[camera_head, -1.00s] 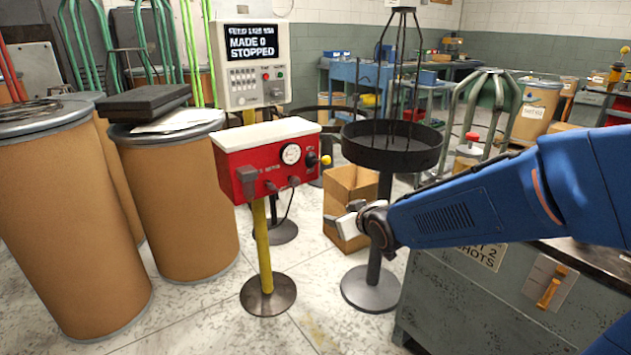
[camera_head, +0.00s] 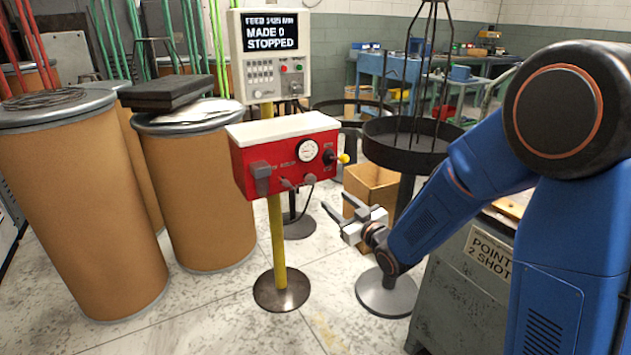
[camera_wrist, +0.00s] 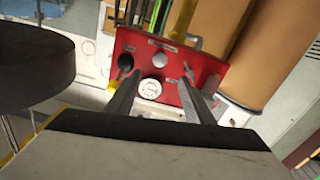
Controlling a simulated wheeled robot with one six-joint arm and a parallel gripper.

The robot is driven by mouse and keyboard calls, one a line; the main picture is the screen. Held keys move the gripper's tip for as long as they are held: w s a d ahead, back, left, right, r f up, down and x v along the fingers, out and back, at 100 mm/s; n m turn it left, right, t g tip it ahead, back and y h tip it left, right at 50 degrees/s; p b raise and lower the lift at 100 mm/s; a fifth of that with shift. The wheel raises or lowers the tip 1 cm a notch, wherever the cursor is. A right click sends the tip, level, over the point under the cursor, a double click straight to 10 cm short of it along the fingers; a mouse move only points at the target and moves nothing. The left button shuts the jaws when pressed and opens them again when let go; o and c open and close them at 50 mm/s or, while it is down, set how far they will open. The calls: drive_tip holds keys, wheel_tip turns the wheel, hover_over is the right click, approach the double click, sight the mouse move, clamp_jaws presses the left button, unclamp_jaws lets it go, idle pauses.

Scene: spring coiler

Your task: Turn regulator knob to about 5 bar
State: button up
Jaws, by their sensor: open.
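The red regulator box (camera_head: 288,176) with a white top stands on a yellow post. Its front has a round white gauge (camera_head: 307,151), a dark knob (camera_head: 329,157) with a yellow ball-shaped end (camera_head: 344,158) near it, a grey block at left and small fittings below. Labels are too small to read, so I cannot tell for sure which part is the regulator knob. My gripper (camera_head: 342,209) is open and empty, low and right of the box. In the wrist view, the box appears upside down beyond the open fingers (camera_wrist: 158,80), with the gauge (camera_wrist: 150,88) between them.
A control panel (camera_head: 270,56) reading "MADE 0 STOPPED" stands behind the box. Brown drums (camera_head: 75,205) are at left. A round black tray stand (camera_head: 410,150) and a cardboard box (camera_head: 372,183) are close to my arm. A grey cabinet (camera_head: 452,300) is at right. Floor before the post is clear.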

sight(312, 181)
drive_tip(key=x, duration=1.6)
drive_tip(key=shift+a, duration=0.15)
drive_tip(key=shift+c, duration=0.3)
drive_tip(key=c, duration=1)
